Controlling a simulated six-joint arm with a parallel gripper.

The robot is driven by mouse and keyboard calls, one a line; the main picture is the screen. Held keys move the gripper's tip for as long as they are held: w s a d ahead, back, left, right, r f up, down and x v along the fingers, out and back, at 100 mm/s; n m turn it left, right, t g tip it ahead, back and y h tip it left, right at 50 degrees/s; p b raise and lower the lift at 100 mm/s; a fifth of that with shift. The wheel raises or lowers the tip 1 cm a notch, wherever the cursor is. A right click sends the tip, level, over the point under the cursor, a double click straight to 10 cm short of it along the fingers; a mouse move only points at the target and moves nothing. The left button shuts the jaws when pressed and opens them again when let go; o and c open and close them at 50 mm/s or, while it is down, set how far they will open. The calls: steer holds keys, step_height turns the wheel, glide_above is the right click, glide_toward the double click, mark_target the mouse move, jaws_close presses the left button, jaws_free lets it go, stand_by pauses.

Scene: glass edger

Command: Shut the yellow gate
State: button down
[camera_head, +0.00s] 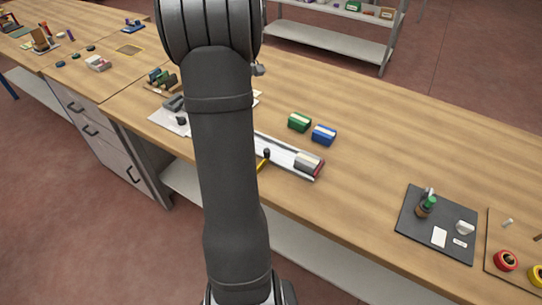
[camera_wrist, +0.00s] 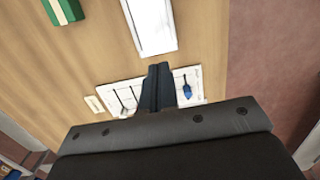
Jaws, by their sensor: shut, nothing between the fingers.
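A yellow piece (camera_head: 262,166), which looks like the gate, shows just right of my arm in the head view. It sits at the near edge of a pale channel (camera_head: 280,151), beside a small black knob (camera_head: 267,153). My arm hides part of the channel, and I cannot tell how far open the gate stands. My gripper (camera_wrist: 159,70) is shut and empty in the wrist view, above a white board (camera_wrist: 188,78) with small tools. The pale strip (camera_wrist: 152,25) ahead of it looks like the channel. The yellow piece does not show in the wrist view.
A grey-white block (camera_head: 307,161) lies at the channel's right end. Green (camera_head: 299,122) and blue (camera_head: 324,134) boxes stand behind it. A dark mat (camera_head: 418,235) with small items lies to the right. Bare bench top (camera_head: 400,150) lies between.

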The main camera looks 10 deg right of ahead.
steer(key=s+a+f+n+g+h, duration=0.1)
steer(key=s+a+f+h, duration=0.1)
steer(key=s+f+h, duration=0.1)
steer(key=s+a+f+n+g+h, duration=0.1)
steer(key=s+a+f+n+h, duration=0.1)
steer(key=s+f, duration=0.3)
steer(key=s+a+f+n+g+h, duration=0.1)
steer(key=s+a+f+h, duration=0.1)
steer(key=s+f+h, duration=0.2)
steer(key=shift+s+a+f+g, duration=0.3)
steer(key=shift+s+a+f, duration=0.1)
steer(key=shift+f, duration=0.15)
steer(key=s+a+f+n+t+h, duration=0.1)
steer(key=s+a+n+t+h, duration=0.35)
steer(key=n+t+h, duration=0.4)
steer(key=w+d+t, duration=0.1)
steer(key=d, duration=0.3)
steer(key=w+d+y, duration=0.1)
steer(key=w+d, duration=0.1)
steer(key=d, duration=0.2)
steer(key=w+d+t, duration=0.1)
steer(key=w+d, duration=0.1)
steer(key=d, duration=0.2)
steer(key=shift+w+d+f+n+t+y, duration=0.1)
steer(key=shift+w+f+n+t+y, duration=0.05)
steer(key=shift+w+n+t+y, duration=0.15)
steer(key=shift+d, duration=0.1)
